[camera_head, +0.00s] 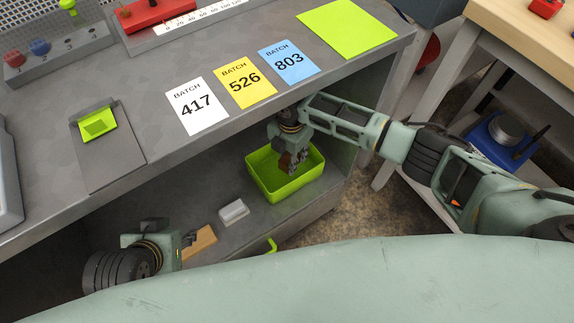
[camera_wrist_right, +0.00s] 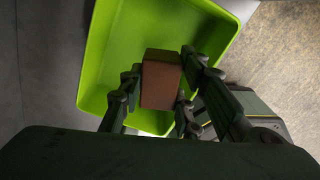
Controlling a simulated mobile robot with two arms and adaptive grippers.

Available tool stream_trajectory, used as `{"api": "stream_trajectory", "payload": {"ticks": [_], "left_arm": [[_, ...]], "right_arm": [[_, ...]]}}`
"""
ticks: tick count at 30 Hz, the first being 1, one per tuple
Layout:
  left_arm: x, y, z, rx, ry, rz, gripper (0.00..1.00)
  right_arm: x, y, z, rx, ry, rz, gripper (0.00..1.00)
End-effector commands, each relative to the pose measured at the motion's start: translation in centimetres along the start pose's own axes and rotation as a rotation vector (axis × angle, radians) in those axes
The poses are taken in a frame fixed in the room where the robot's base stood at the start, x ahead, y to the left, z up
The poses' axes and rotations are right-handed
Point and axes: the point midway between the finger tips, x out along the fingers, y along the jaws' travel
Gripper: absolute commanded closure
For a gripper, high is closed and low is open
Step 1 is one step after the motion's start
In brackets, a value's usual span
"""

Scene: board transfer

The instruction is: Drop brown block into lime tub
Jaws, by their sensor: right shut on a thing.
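The lime tub (camera_head: 262,182) stands on the lower shelf, under the worktop's right part. It also fills much of the right wrist view (camera_wrist_right: 112,45). My right gripper (camera_head: 291,168) reaches in from the right and points down over the tub. It is shut on the brown block (camera_wrist_right: 161,80), with fingers on both sides of it. The block (camera_head: 287,160) appears over the tub's opening; its exact height above the floor of the tub is hard to tell. My left gripper (camera_head: 188,240) is low at the left, its fingers partly hidden, close to a tan wooden piece.
The tan piece (camera_head: 201,242) and a small white-grey block (camera_head: 233,212) lie on the lower shelf left of the tub. The worktop (camera_head: 150,75) overhangs it, with batch cards (camera_head: 197,105) on top. A lime hook-shaped handle (camera_head: 271,246) shows below.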

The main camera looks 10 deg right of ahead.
Motion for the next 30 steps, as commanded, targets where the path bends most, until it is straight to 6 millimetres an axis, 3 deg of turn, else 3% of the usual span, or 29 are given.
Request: {"api": "stream_trajectory", "payload": {"ticks": [4, 5, 12, 22, 30], "left_arm": [[0.0, 0.0, 0.0, 0.0, 0.0, 0.0, 0.6], [0.0, 0.0, 0.0, 0.0, 0.0, 0.0, 0.6], [0.0, 0.0, 0.0, 0.0, -0.001, 0.0, 0.6], [0.0, 0.0, 0.1, 0.0, -0.002, 0.0, 0.6], [0.0, 0.0, 0.1, 0.0, -0.002, 0.0, 0.6]], "right_arm": [[-0.1, 0.0, 0.0, 0.0, 0.0, 0.0, 0.97], [-0.1, 0.0, 0.0, 0.0, 0.0, 0.0, 0.68], [0.0, 0.0, 0.0, 0.0, 0.0, 0.0, 0.47], [-0.3, 0.0, 0.0, 0.0, 0.0, 0.001, 0.47], [-4.3, 0.1, 0.1, -0.001, -0.001, 0.003, 0.47]]}}
